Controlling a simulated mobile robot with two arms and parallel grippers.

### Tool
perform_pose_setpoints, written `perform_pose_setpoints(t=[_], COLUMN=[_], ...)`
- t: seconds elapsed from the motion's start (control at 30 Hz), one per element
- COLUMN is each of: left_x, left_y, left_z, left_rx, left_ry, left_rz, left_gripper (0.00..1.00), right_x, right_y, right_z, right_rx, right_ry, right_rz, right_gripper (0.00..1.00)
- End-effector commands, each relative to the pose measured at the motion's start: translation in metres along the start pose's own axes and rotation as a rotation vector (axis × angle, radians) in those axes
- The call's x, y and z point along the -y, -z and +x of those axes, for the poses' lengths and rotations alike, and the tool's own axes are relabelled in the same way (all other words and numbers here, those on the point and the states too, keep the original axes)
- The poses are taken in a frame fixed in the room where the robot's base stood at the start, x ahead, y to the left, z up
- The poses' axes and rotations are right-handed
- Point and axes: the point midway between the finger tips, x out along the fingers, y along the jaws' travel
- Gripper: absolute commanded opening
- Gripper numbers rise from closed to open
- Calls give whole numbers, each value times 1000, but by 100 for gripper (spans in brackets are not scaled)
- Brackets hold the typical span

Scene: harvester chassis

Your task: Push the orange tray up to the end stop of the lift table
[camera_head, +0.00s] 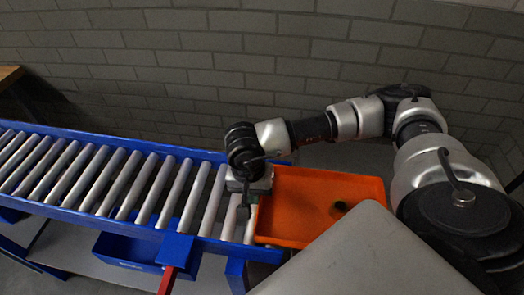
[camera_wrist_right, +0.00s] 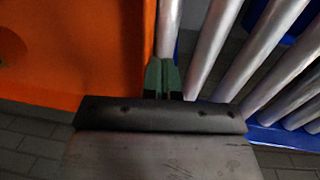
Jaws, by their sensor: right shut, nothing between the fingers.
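The orange tray (camera_head: 290,225) lies at the right end of the roller conveyor, its right part beyond the visible rollers. A small dark round thing (camera_head: 339,209) sits inside it. My right gripper (camera_head: 243,212) is shut and empty, pointing down over the last rollers beside the tray's left wall. In the right wrist view its fingers (camera_wrist_right: 162,78) are together, close to the wall of the tray (camera_wrist_right: 75,45); whether they touch it I cannot tell. I cannot make out the lift table or its end stop. My left gripper is not in view.
The blue-framed roller conveyor (camera_head: 205,244) runs left, its rollers bare. A blue bracket with a red bar (camera_head: 168,280) is on its near side. A blue bin (camera_head: 125,252) stands below. A grey brick wall (camera_head: 200,60) closes the back.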

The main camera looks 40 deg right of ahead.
Motion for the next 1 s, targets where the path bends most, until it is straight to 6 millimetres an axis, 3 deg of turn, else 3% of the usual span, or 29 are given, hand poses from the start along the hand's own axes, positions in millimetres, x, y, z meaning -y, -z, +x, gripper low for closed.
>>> perform_pose_setpoints(t=[1.0], left_x=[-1], left_y=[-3], left_z=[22], left_rx=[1], left_ry=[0], left_rz=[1], left_gripper=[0], right_x=[-102], right_y=[0], right_z=[17], right_rx=[0], right_ry=[-3], right_rz=[3], right_gripper=[0])
